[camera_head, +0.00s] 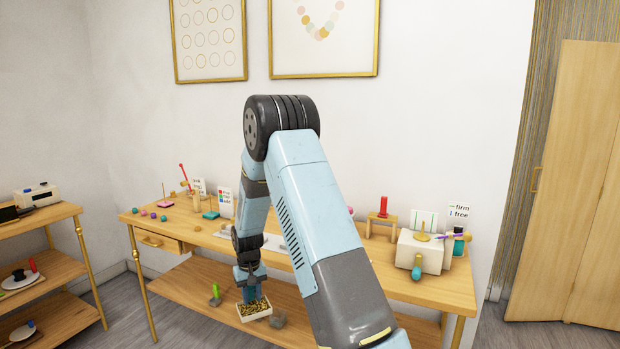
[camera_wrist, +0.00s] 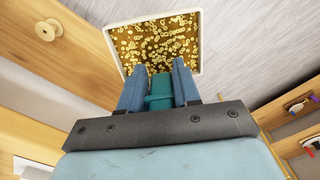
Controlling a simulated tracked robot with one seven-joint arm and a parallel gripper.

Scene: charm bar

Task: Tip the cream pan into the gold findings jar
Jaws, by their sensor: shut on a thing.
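The cream pan (camera_head: 268,312) is a shallow square pan with a cream rim, full of small gold findings. It hangs in front of the worktable, below the tabletop's front edge, and looks roughly level. In the wrist view the pan (camera_wrist: 200,45) lies just beyond my fingers, with the gold pieces spread across its floor. My gripper (camera_head: 251,290) points down and is shut on the pan's teal handle (camera_wrist: 161,92), one blue finger on each side. I cannot make out the gold findings jar; my arm hides the middle of the table.
The wooden worktable (camera_head: 420,290) has beads and small stands at left. A white block (camera_head: 420,250), a red peg on a wooden stand (camera_head: 382,212) and cards are at right. A lower shelf (camera_head: 185,285) runs beneath. Another shelf unit (camera_head: 45,270) stands at far left.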

